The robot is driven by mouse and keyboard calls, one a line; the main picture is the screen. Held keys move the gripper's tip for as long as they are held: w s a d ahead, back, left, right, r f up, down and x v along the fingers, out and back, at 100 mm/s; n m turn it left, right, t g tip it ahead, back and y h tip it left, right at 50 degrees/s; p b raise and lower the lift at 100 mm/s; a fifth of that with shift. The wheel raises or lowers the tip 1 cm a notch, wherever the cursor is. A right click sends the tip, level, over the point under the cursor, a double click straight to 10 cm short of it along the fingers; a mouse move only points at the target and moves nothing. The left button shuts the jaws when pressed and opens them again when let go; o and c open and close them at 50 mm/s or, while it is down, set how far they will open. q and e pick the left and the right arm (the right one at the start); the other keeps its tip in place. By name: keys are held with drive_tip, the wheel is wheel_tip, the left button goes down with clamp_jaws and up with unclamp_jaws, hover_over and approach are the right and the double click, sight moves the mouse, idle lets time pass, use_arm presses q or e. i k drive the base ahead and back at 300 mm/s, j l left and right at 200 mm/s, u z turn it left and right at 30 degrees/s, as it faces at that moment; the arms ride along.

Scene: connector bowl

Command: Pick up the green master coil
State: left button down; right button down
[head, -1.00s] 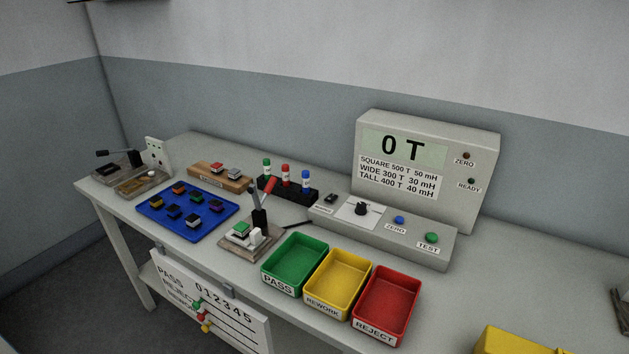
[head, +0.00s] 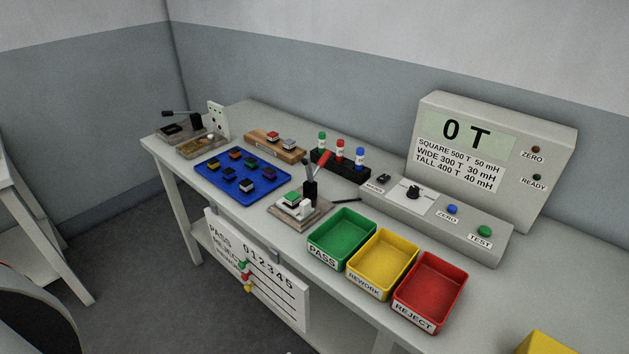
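A green-topped block (head: 292,196), which looks like the green coil, sits on a small test fixture (head: 299,213) at the front of the bench, left of the green PASS bin. The fixture has a dark post and a red-tipped lever beside the block. A wooden holder (head: 262,147) farther back carries a red-topped block (head: 273,136) and a silver-grey one (head: 288,144). A blue tray (head: 222,187) holds several small dark coils with coloured tops, too small to read clearly. Neither of my grippers is in view.
Green PASS (head: 342,239), yellow REWORK (head: 382,263) and red REJECT (head: 430,292) bins line the bench front. A meter reading 0 T (head: 500,150) stands behind. A tally board (head: 257,270) hangs in front. A black rack (head: 340,164) holds markers. Floor (head: 130,250) is open at left.

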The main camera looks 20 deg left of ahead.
sight(292, 199)
drive_tip(key=j+z, duration=0.2)
drive_tip(key=j, duration=0.45)
drive_tip(key=j+z, duration=0.2)
drive_tip(key=j, duration=0.5)
drive_tip(key=k+j+z, duration=0.2)
drive_tip(key=j, duration=0.45)
drive_tip(key=i, duration=0.1)
